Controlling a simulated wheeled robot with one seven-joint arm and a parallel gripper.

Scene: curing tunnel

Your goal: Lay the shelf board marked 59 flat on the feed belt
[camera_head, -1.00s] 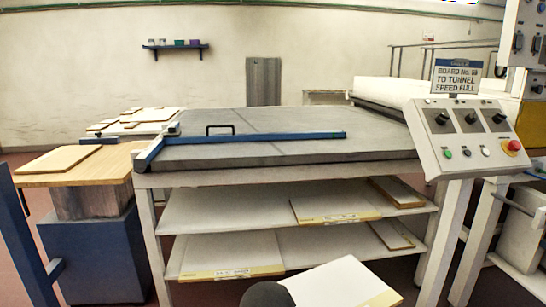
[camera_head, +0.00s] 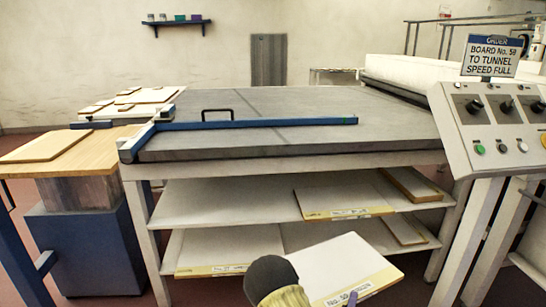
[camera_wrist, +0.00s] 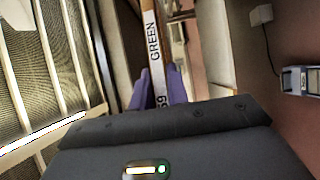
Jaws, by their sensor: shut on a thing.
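A white board (camera_head: 345,265) with a yellowish printed edge is in front of the lower shelf in the head view. In the wrist view its narrow edge (camera_wrist: 153,45) reads "GREEN" and "59". My gripper (camera_wrist: 160,95) is shut on this edge with its purple fingers on both sides; in the head view only a purple fingertip (camera_head: 351,299) shows at the bottom. The board is tilted towards the camera. A long white surface with a dark side rail (camera_head: 415,72), at the back right, looks like the feed belt; its far part is cut off.
A grey-topped table (camera_head: 300,105) with a blue fence (camera_head: 260,124) stands ahead. Its shelves hold other boards (camera_head: 345,201). A control panel (camera_head: 495,130) and order sign (camera_head: 491,56) stand at the right. A wooden-topped blue stand (camera_head: 85,245) is at the left.

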